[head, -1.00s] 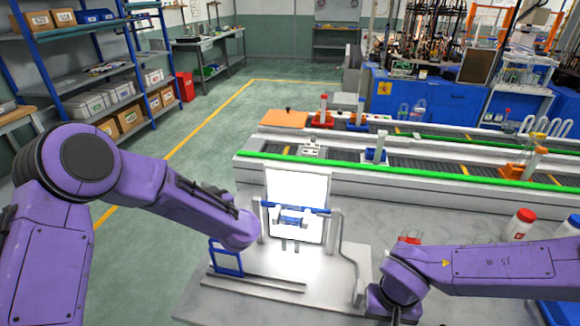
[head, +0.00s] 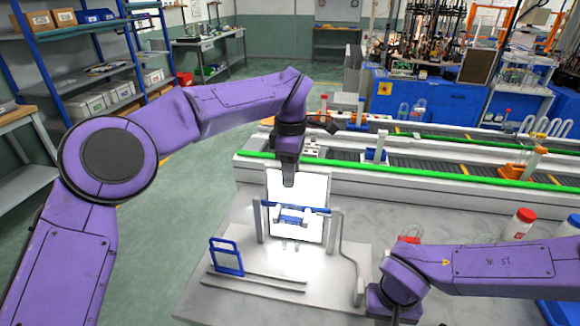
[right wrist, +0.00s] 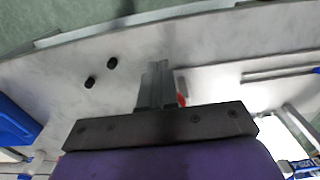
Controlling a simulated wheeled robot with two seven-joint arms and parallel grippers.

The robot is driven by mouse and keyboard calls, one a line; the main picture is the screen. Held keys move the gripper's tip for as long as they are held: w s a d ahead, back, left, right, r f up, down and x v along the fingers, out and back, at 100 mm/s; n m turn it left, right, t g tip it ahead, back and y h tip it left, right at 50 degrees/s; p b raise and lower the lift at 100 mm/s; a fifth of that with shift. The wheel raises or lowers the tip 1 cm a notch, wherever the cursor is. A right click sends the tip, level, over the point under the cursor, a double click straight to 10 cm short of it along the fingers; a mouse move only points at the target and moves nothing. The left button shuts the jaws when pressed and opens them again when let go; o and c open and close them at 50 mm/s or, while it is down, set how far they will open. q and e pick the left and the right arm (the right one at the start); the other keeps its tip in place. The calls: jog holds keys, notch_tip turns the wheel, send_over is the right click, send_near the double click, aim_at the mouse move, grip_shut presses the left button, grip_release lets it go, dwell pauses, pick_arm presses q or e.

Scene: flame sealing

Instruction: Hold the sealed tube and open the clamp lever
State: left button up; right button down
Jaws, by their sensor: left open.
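A fixture with a blue clamp bar (head: 310,209) and a smaller blue-and-white clamp (head: 292,220) stands before a bright white panel (head: 312,186). Thin, faint shapes hang below the clamp; I cannot tell a sealed tube or its seal clearly, nor single out the lever. My left gripper (head: 288,180) is open, points down and appears just above the clamp in the head view, over the panel's upper edge. Its fingers look empty. My right gripper (right wrist: 158,85) has its fingertips close together over the grey table, with nothing visible between them; it is hidden in the head view.
A blue upright frame (head: 227,257) stands on the fixture's base plate at left. A bent grey rod (head: 352,262) rises at right. A conveyor with a green edge (head: 420,175) runs behind. A red-capped white bottle (head: 519,225) stands at right.

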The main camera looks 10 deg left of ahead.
pick_arm(q)
jog(key=shift+f, duration=5)
grip_shut()
